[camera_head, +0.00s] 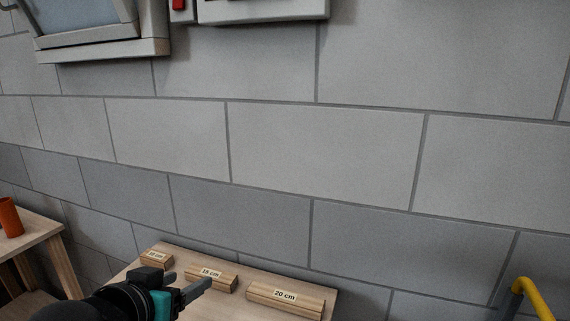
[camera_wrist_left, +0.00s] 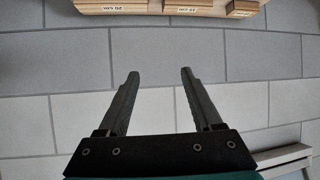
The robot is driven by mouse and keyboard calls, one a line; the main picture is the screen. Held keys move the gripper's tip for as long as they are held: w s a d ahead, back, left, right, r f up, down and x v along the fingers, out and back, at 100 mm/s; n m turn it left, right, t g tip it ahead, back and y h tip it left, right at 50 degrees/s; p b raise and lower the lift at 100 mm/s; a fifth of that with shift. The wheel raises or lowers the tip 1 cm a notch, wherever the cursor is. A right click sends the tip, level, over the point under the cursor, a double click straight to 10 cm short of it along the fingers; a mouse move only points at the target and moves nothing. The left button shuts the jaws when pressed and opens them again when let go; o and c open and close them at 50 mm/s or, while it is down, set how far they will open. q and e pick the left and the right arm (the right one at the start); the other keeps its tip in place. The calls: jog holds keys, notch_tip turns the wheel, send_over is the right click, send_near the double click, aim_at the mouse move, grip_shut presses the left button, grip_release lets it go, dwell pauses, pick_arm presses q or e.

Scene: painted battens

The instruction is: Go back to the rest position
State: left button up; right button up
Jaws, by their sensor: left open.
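My left gripper (camera_head: 186,287) is in the lower left of the head view, in front of a wooden table (camera_head: 185,258). In the left wrist view its two fingers (camera_wrist_left: 158,72) stand apart with nothing between them. Three wooden blocks lie on the table: one labelled 20 cm (camera_head: 284,298), one labelled 15 cm (camera_head: 215,276), and a shorter one (camera_head: 157,258) whose label is hard to read. In the head view the gripper overlaps the near side of the blocks. My right gripper is not seen.
A grey block wall (camera_head: 320,150) stands behind the table. A second wooden table (camera_head: 38,235) with an orange cylinder (camera_head: 10,217) is at the far left. A yellow rail (camera_head: 532,295) is at the lower right. A window frame (camera_head: 100,45) and a pale box (camera_head: 262,10) are on the wall.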

pick_arm(q)
jog(key=s+f+g+y, duration=0.2)
jog(key=s+f+g, duration=0.6)
jog(key=s+f, duration=1.4)
notch_tip(320, 180, down, 23)
jog(key=s+g, duration=0.1)
jog(key=s+a+f+g+b, duration=0.1)
jog(key=s+a+f, duration=0.1)
jog(key=s+f, duration=1.2)
jog(key=shift+s+a+f+m+g, duration=0.3)
jog(key=shift+s+m+g, duration=0.1)
jog(key=shift+s, duration=0.55)
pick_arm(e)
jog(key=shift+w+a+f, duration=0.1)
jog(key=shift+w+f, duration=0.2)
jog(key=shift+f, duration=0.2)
pick_arm(q)
jog(key=shift+c, duration=0.4)
